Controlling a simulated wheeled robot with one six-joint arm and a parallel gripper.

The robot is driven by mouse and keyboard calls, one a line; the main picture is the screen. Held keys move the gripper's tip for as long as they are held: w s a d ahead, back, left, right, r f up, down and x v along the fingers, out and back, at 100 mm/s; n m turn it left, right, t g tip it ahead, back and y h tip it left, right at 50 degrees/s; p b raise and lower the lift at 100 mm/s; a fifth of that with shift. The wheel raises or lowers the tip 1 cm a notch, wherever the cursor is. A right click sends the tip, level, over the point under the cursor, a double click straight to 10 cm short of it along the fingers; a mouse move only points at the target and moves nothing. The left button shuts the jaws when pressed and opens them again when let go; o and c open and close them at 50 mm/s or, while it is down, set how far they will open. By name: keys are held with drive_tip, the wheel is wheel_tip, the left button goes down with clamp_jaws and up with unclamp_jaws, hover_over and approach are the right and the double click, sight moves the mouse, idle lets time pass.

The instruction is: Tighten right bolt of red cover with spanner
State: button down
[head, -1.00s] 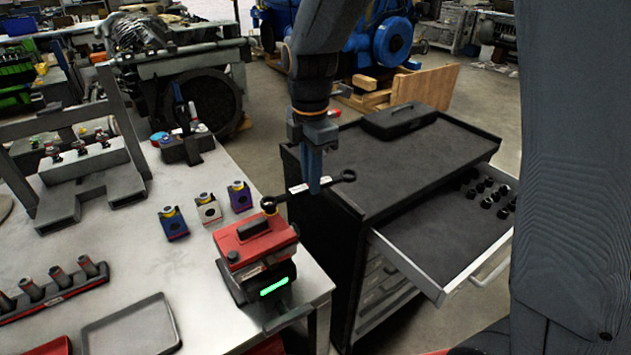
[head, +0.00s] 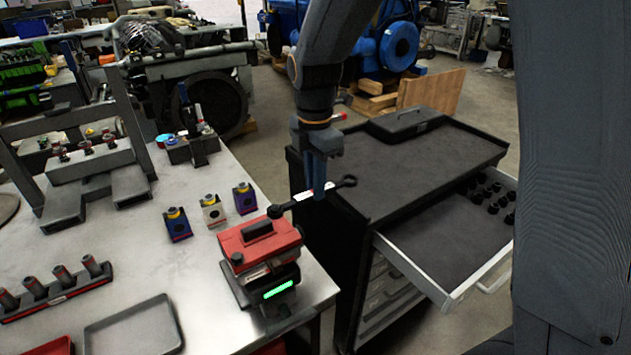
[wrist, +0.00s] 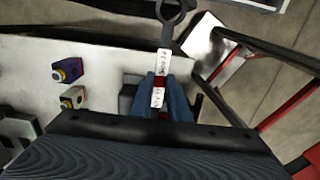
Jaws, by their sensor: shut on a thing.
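The red cover (head: 262,238), with a black handle on top, sits on a dark unit with a green-lit strip at the bench's right edge. My gripper (head: 319,189) is shut on the spanner (head: 295,203), a dark tool with white labels and a ring at each end. The spanner's left ring (head: 275,212) appears at the far edge of the red cover; I cannot tell whether it is around a bolt. The right bolt is not clearly visible. A dark knob (head: 237,258) shows at the cover's left. In the wrist view, blue fingers (wrist: 162,100) grip the spanner's labelled handle (wrist: 163,65).
Blue, white and purple small blocks (head: 245,198) stand left of the cover. An empty grey tray (head: 133,322) and a rack of sockets (head: 58,290) lie on the bench. A black tool cabinet (head: 420,165) with an open drawer (head: 440,250) stands at right.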

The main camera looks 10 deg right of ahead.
drive_tip(key=shift+s+d+r+m+p, duration=0.1)
drive_tip(key=shift+s+m+p, duration=0.2)
drive_tip(key=shift+s+d+m, duration=0.15)
drive_tip(key=shift+s+m, duration=0.4)
drive_tip(key=shift+m, duration=0.2)
drive_tip(key=shift+s+d+m, duration=0.15)
drive_tip(key=shift+s+m, duration=0.4)
drive_tip(key=shift+m, duration=0.2)
drive_tip(key=shift+s+m, duration=1.5)
drive_tip(key=shift+m, duration=0.2)
drive_tip(key=s+m, duration=0.2)
drive_tip(key=m, duration=0.1)
drive_tip(key=shift+s+a, duration=0.4)
